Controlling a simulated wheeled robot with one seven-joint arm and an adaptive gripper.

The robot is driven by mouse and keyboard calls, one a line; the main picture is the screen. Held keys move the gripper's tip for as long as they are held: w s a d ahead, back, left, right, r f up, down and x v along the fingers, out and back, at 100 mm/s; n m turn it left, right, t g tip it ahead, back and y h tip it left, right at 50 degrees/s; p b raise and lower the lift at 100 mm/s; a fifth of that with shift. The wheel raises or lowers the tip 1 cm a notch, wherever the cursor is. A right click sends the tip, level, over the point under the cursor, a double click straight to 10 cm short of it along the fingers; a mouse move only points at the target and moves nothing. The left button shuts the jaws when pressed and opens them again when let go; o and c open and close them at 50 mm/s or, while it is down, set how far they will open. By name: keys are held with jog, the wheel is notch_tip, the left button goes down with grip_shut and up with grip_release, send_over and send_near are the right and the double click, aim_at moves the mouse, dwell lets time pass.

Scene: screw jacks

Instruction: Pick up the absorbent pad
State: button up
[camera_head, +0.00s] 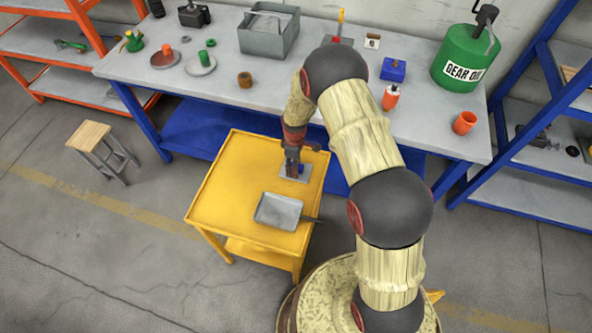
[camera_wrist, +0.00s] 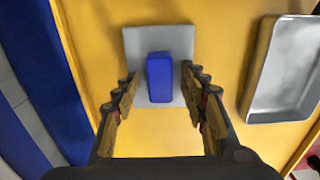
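A flat light-grey square (camera_wrist: 134,46), which looks like the absorbent pad, lies on the yellow cart top; it also shows in the head view (camera_head: 309,178). A blue block (camera_wrist: 160,77) sits on its middle, and its blue shows beside my gripper in the head view (camera_head: 302,170). My gripper (camera_wrist: 160,102) is open and empty, pointing down over the cart. Its two fingers stand apart to the left and right of the blue block. I cannot tell how high the fingertips are above the grey square. In the head view, my gripper (camera_head: 291,164) hides part of the square.
A grey metal pan (camera_head: 278,211) lies on the yellow cart (camera_head: 214,205), close to the square; in the wrist view the pan (camera_wrist: 285,75) is right of my gripper. The blue workbench (camera_head: 215,95) behind holds a grey bin, a green oil can and several small parts.

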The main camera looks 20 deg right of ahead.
jog(key=shift+c, duration=1.3)
jog(key=c, duration=0.7)
grip_shut()
jog(key=shift+r, duration=0.1)
jog(key=shift+r, duration=0.6)
notch_tip(320, 180, up, 2)
jog(key=shift+s+r+p, duration=0.1)
jog(key=shift+r+p, duration=0.05)
jog(key=shift+p, duration=0.2)
jog(key=s+r+p, duration=0.2)
jog(key=s+r, duration=0.7)
jog(key=s, duration=0.5)
jog(key=shift+r+p, duration=0.2)
jog(key=shift+p, duration=0.1)
